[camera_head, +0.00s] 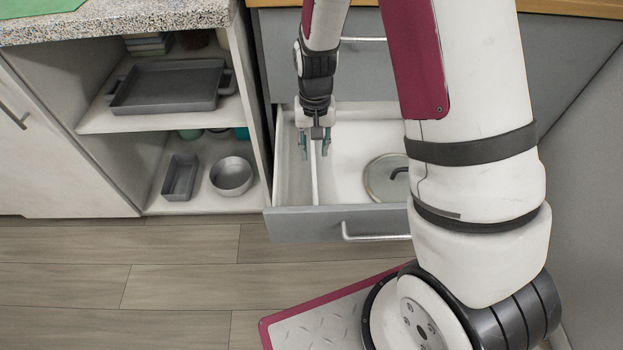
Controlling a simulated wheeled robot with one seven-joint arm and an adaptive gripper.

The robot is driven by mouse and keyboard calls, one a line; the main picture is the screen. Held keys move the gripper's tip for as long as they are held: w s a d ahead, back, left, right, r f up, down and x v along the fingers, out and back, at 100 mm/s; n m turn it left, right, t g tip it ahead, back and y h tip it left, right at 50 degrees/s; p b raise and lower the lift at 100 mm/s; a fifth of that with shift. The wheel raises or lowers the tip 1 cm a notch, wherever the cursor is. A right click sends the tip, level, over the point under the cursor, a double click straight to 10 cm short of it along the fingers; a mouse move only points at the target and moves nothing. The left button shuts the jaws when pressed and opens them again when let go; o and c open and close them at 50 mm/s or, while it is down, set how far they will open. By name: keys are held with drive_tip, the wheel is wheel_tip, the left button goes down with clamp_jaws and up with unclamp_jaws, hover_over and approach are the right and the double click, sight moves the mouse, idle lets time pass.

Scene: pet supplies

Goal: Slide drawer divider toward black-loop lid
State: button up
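An open grey drawer (320,221) with a white interior juts out below the counter. A thin white divider (314,178) runs front to back near its left side. A round metal lid (378,181) with a black loop handle (398,172) lies in the larger compartment to the right, partly hidden by my arm. My gripper (316,150) points down over the divider near its rear. Its two fingers are apart, one on each side of the divider in this view. I cannot tell whether either finger touches it.
Open shelves at the left hold a dark tray (168,86), a dark loaf pan (180,177) and a round metal bowl (231,175). The drawer floor between divider and lid looks clear. The drawer's right part is hidden behind my arm.

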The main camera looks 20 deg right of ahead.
sight(315, 179)
wheel_tip(315, 179, down, 13)
drive_tip(key=b, duration=0.4)
drive_tip(key=shift+f+b, duration=0.1)
drive_tip(key=shift+b, duration=0.2)
clamp_jaws()
